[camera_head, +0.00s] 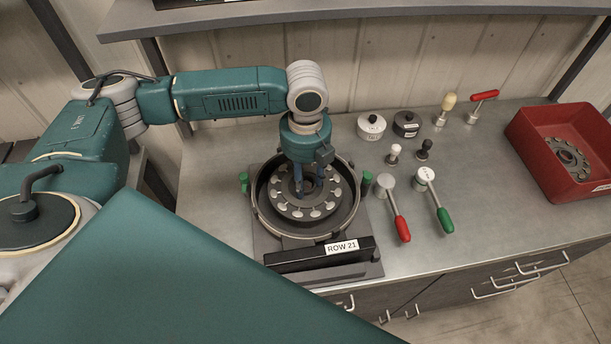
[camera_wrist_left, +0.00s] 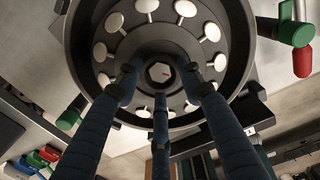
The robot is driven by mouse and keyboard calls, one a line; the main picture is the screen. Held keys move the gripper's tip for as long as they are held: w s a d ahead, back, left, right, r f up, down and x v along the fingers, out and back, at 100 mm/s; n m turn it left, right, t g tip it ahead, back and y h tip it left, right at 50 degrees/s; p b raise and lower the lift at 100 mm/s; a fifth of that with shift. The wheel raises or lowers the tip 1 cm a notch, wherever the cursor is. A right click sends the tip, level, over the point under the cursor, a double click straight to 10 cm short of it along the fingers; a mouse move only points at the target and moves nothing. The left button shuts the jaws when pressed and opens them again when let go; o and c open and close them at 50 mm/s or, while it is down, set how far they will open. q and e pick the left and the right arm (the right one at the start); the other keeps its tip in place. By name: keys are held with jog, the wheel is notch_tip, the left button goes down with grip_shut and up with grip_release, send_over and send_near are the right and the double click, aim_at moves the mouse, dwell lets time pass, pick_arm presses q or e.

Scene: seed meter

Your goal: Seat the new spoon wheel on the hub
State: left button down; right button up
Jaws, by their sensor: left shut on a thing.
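The spoon wheel (camera_head: 288,207), a dark disc with several pale round spoons near its rim, is inside the round seed meter housing (camera_head: 257,207), marked ROW 21 on its front bar. My left gripper (camera_head: 308,192) points down into the middle of the housing and is shut on the wheel's raised centre. In the left wrist view its fingers (camera_wrist_left: 160,88) close around that centre, where a pale hexagon (camera_wrist_left: 160,72) shows; the wheel's spoons (camera_wrist_left: 185,8) ring it. Whether the wheel rests fully on the hub is hidden. My right gripper is not in view.
A red bin (camera_head: 535,170) at the right holds another dark wheel (camera_head: 568,157). Handles with red (camera_head: 402,229) and green (camera_head: 445,220) grips lie right of the housing. Behind are white (camera_head: 371,125) and dark (camera_head: 406,124) canisters, small knobs and a red-handled tool (camera_head: 484,96). The front-right bench is clear.

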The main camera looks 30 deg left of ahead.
pick_arm(q)
jog(key=shift+f+p, duration=0.65)
jog(key=shift+f, duration=0.5)
dwell(1.4)
jog(key=shift+f+p, duration=0.3)
jog(key=shift+p, duration=0.4)
dwell(0.8)
jog(key=c, duration=1)
grip_release()
jog(key=c, duration=0.4)
jog(key=shift+o, duration=0.2)
jog(key=shift+p, duration=0.3)
jog(key=shift+c, duration=1.3)
